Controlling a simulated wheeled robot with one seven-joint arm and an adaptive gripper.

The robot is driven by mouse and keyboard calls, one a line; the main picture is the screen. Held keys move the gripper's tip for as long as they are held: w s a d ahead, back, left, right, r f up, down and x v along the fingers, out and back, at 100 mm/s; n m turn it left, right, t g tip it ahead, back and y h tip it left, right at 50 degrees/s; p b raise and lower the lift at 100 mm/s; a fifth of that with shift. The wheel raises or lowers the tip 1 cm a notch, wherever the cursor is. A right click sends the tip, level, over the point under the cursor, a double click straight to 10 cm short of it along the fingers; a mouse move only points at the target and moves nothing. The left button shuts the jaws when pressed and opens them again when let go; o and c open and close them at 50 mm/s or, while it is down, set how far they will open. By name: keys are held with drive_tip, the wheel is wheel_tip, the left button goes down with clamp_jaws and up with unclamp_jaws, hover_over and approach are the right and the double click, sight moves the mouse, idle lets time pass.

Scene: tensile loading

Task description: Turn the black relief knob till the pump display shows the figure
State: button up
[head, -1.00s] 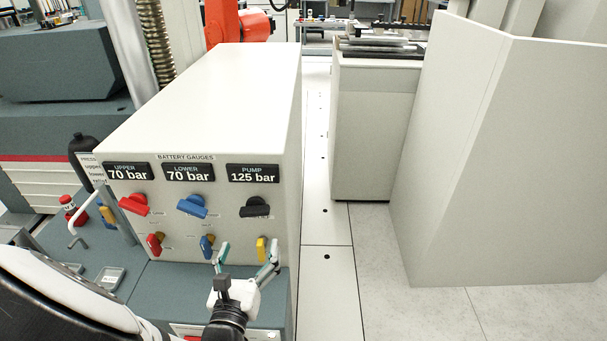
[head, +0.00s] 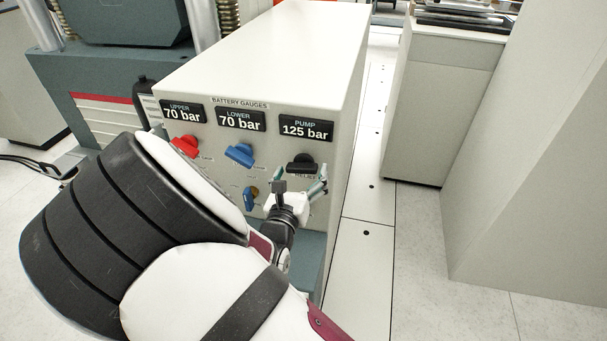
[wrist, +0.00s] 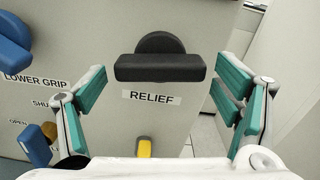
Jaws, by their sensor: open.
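The black relief knob (head: 302,164) is on the front of the white cabinet, under the pump display (head: 306,129), which reads 125 bar. In the wrist view the knob (wrist: 160,62) shows a wide bar lying level, above a RELIEF label (wrist: 152,97). My gripper (head: 301,178) is open, its teal-padded fingers spread to the left and right of the knob. In the wrist view my gripper (wrist: 158,90) has nothing between its pads; the knob lies ahead of them, and I see no contact.
A blue knob (head: 240,155) and a red knob (head: 186,146) sit left of the relief knob, under displays reading 70 bar. A yellow handle (wrist: 145,147) is below the RELIEF label. A pale cabinet (head: 440,100) stands to the right, across a strip of floor.

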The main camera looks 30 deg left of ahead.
drive_tip(key=shift+w+a, duration=0.15)
drive_tip(key=shift+w, duration=0.35)
drive_tip(key=c, duration=1.2)
drive_tip(key=shift+o, duration=0.2)
drive_tip(key=shift+r+n, duration=0.1)
drive_tip(key=shift+n, duration=0.3)
